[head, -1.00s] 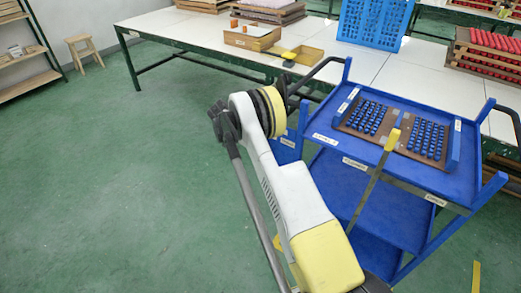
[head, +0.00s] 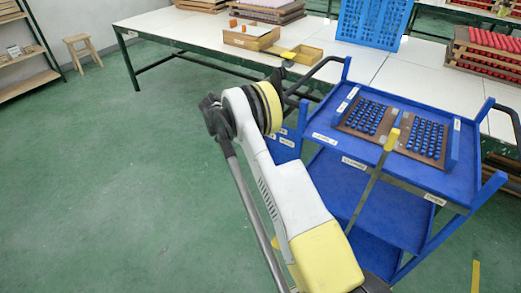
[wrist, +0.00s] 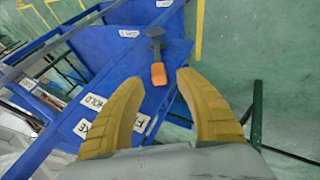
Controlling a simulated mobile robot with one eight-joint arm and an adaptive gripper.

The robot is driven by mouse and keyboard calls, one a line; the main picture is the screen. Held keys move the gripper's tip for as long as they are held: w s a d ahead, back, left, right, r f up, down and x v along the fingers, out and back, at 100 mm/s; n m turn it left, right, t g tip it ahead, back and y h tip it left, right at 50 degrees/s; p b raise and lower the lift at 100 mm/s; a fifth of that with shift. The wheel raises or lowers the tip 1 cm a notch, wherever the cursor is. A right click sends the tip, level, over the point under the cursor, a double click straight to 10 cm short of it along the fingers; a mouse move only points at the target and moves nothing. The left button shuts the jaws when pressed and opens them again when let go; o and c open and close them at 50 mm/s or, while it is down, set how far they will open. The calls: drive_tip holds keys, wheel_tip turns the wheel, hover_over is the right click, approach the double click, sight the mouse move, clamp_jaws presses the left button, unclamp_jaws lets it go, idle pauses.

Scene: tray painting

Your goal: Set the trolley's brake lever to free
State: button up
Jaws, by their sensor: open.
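The blue trolley (head: 325,140) stands at the right in the head view. In the wrist view, a dark lever with an orange grip (wrist: 158,74) shows against its blue panel (wrist: 105,62). White labels lie around it; one reads HOLD (wrist: 91,102), and others are partly cut off or hard to read. My gripper (wrist: 161,76) is open, its two yellow fingers on either side of the orange grip in the picture. I cannot tell how far the grip is from the fingers. In the head view my wrist hides the gripper and the lever.
A tray of blue pieces (head: 397,128) lies on the trolley's top. The black push handle (head: 318,70) is near my wrist. A long white table (head: 180,32) stands behind; green floor at left is clear.

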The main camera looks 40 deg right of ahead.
drive_tip(key=v, duration=0.8)
drive_tip(key=shift+r, duration=0.1)
